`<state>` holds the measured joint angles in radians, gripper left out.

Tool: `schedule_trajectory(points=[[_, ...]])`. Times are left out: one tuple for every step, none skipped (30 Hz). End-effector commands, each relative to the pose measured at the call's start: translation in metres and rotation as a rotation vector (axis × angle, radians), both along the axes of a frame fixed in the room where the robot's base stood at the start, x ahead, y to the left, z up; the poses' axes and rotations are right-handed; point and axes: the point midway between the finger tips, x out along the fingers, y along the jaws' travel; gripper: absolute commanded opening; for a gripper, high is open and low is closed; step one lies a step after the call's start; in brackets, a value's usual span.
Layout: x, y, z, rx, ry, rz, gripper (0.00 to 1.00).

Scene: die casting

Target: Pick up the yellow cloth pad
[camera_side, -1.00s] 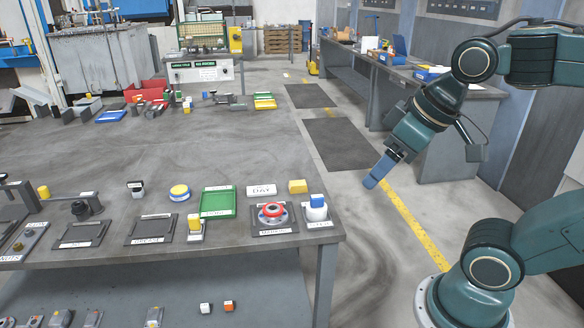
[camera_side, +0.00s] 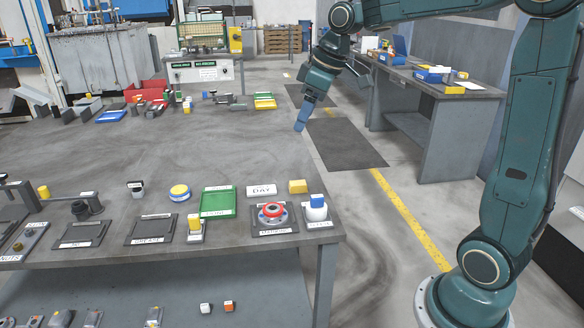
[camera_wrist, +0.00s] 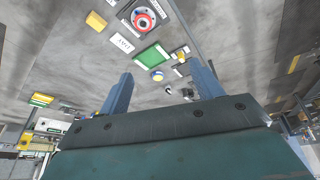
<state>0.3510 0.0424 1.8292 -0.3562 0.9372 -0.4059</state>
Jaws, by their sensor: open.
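The yellow cloth pad (camera_side: 298,187) looks like a small yellow block lying near the right front corner of the grey table. It also shows in the wrist view (camera_wrist: 96,21), at the upper left, beyond my fingers. My gripper (camera_side: 300,127) is above the right edge of the table, higher and farther back than the pad. In the wrist view my gripper (camera_wrist: 162,75) has its two blue fingers wide apart with nothing between them.
Close to the pad are a white DAY block (camera_side: 261,190), a round part with a red ring (camera_side: 271,212), and a white container with a blue top (camera_side: 316,208). A green tray (camera_side: 218,203) lies farther left. The table's middle (camera_side: 200,150) is clear.

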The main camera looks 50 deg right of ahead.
Motion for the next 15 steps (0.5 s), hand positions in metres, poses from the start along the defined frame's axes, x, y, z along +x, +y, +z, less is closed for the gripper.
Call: schedule_trajectory(points=[[0.011,-0.01,-0.006,0.001,0.007,0.012,0.65],[0.016,-0.015,-0.008,0.002,0.009,0.023,0.65],[0.024,-0.022,-0.012,0.003,0.011,0.036,0.65],[0.029,-0.027,-0.015,0.003,0.014,0.047,0.65],[0.034,-0.032,-0.018,0.003,0.016,0.058,0.65],[0.041,-0.04,-0.022,0.004,0.017,0.072,0.65],[0.046,-0.045,-0.026,0.005,0.02,0.083,0.65],[0.051,-0.051,-0.029,0.005,0.02,0.094,0.65],[0.057,-0.059,-0.034,0.006,0.021,0.107,0.65],[0.062,-0.064,-0.039,0.008,0.023,0.118,0.65],[0.066,-0.071,-0.043,0.009,0.024,0.129,0.65],[0.071,-0.079,-0.049,0.01,0.025,0.142,0.65],[0.075,-0.084,-0.053,0.012,0.025,0.155,0.65],[0.079,-0.091,-0.058,0.013,0.026,0.164,0.65],[0.084,-0.099,-0.064,0.015,0.026,0.177,0.65]])
